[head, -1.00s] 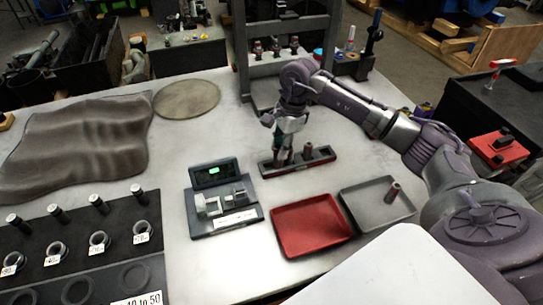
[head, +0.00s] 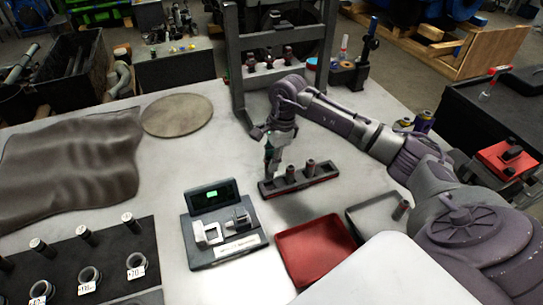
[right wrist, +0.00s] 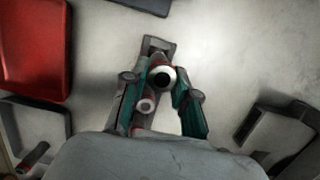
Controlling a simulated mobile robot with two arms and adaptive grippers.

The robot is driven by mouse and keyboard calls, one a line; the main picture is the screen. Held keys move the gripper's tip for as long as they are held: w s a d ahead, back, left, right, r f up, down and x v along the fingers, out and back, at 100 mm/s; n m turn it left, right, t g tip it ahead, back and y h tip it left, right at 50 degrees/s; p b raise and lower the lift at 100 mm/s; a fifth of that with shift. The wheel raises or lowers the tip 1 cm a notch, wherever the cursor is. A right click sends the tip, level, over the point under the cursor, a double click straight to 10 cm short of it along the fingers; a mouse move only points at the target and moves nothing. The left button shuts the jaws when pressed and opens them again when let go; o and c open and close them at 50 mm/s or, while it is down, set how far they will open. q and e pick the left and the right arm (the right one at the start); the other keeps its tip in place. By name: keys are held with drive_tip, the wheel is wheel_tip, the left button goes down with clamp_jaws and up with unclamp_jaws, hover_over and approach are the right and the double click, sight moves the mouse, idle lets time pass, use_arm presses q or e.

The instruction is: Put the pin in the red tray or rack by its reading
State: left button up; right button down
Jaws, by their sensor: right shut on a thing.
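My right gripper (head: 271,163) is shut on a pin over the left end of the dark pin rack (head: 328,171). In the right wrist view the held pin (right wrist: 162,77) shows end-on, with a pale ring, between the teal fingers. Whether it is clear of the rack I cannot tell. Two reddish-brown pins, one in the middle (head: 290,174) and one further right (head: 310,167), stand in the rack. The red tray (head: 315,250) is empty where it shows. The gauge (head: 228,245) has a lit green display (head: 212,195), too small to read. My left gripper is not in view.
A grey tray (head: 360,218) right of the red one holds a pin (head: 401,210); my own body hides part of it. A black board (head: 110,260) with pegs and labelled rings lies at left. A dark frame (head: 236,95) stands behind the rack.

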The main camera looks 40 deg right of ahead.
drive_tip(key=shift+s+r, duration=0.1)
drive_tip(key=shift+r, duration=0.1)
drive_tip(key=shift+f, duration=0.1)
use_arm(q)
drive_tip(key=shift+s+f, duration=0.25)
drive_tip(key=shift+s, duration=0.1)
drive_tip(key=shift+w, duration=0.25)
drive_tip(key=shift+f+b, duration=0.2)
drive_tip(key=shift+b, duration=0.3)
idle(0.3)
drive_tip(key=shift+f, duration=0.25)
use_arm(e)
drive_tip(key=shift+f, duration=0.15)
use_arm(q)
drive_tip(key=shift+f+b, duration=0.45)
drive_tip(key=shift+b, duration=0.2)
use_arm(e)
drive_tip(key=shift+f, duration=0.4)
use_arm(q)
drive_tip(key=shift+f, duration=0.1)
use_arm(e)
drive_tip(key=shift+f, duration=0.1)
use_arm(q)
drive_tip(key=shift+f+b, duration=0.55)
drive_tip(key=shift+b, duration=0.1)
use_arm(e)
drive_tip(key=shift+f, duration=0.5)
